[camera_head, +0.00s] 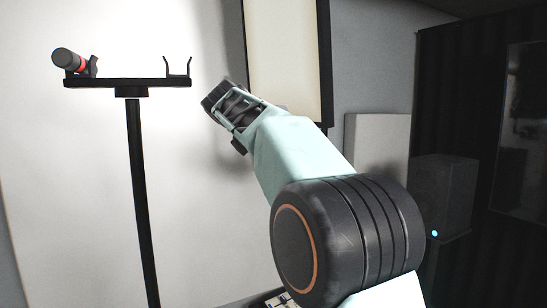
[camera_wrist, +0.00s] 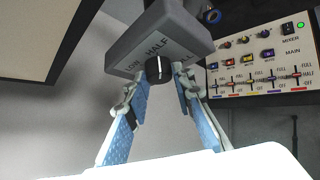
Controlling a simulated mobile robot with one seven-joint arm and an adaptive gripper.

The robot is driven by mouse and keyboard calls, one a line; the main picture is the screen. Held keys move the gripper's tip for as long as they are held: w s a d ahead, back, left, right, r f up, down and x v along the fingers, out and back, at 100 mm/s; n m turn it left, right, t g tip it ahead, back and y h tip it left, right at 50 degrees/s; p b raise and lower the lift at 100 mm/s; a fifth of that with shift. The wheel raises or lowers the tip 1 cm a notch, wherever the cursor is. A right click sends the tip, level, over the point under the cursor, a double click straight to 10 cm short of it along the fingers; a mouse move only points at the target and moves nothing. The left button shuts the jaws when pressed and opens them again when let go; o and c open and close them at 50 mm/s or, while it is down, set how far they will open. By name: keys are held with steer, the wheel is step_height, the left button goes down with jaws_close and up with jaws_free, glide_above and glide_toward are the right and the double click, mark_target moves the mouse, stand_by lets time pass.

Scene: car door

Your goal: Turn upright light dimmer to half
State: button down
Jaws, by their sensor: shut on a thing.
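The light dimmer is a grey box (camera_wrist: 150,40) at the top middle of the wrist view, with a black round knob (camera_wrist: 153,75) on its face. The lettering HALF shows above the knob, with partly hidden words to either side. A white line on the knob points up, roughly toward HALF. My gripper (camera_wrist: 163,82), with blue pads, is shut on the knob, one finger at each side. In the head view my gripper (camera_head: 228,105) is raised in front of the pale wall; I cannot make out the dimmer there.
A mixer panel (camera_wrist: 265,60) with coloured sliders is at the right of the wrist view. In the head view a black stand (camera_head: 138,170) carries a crossbar with a grey and red cylinder (camera_head: 70,59) on its left end. A dark speaker-like box (camera_head: 443,190) is at the right.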

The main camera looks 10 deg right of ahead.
steer(key=shift+r, duration=0.1)
stand_by(0.6)
steer(key=c, duration=1.6)
jaws_free()
steer(key=v, duration=1.2)
steer(key=shift+w+a+r, duration=0.1)
steer(key=shift+w, duration=0.05)
